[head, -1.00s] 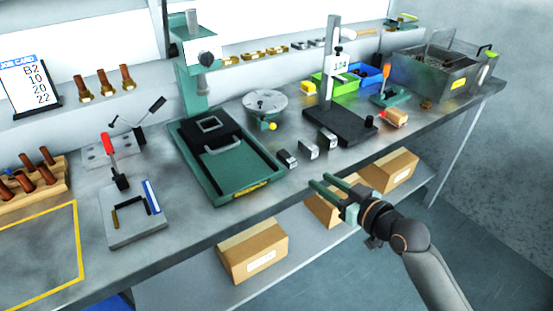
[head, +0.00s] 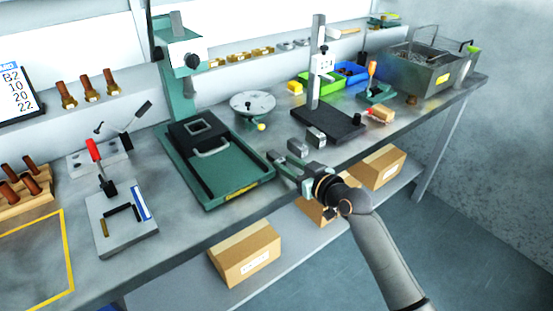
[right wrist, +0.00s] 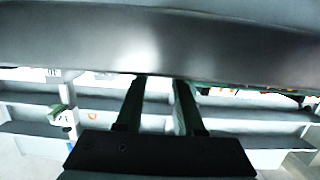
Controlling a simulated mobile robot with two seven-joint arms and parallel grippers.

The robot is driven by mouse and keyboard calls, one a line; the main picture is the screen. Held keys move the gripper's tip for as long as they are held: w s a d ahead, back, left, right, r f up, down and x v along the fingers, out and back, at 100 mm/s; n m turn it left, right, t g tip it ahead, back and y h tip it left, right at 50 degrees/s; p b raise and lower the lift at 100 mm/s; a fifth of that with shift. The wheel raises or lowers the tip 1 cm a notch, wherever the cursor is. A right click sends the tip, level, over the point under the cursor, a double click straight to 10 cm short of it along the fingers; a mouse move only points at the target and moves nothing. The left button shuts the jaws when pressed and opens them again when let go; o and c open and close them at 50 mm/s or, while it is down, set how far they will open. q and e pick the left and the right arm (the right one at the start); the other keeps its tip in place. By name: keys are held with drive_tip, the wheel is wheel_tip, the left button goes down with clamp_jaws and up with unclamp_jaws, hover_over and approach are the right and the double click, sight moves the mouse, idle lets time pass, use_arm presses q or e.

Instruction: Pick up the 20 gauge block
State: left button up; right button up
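Small grey metal gauge blocks stand in a row near the bench's front edge. The middle block (head: 297,147) and the right block (head: 316,137) show in the head view; the leftmost is largely hidden at my right gripper. No size marking is readable, so I cannot tell which is the 20 block. My right gripper (head: 278,162) is at the left end of the row, its fingers pointing in over the bench edge. In the right wrist view the gripper (right wrist: 160,80) has its fingers apart, with no block visible between them. My left gripper is out of view.
A green press (head: 235,185) stands left of the blocks, and a dark-based height stand (head: 335,127) just behind them. A round plate (head: 252,103) is behind. A job card (head: 12,90) reads B2, 10, 20, 22. Cardboard boxes (head: 245,255) sit on the shelf below.

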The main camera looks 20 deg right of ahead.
sight(282, 160)
drive_tip(key=shift+x, duration=1.55)
clamp_jaws()
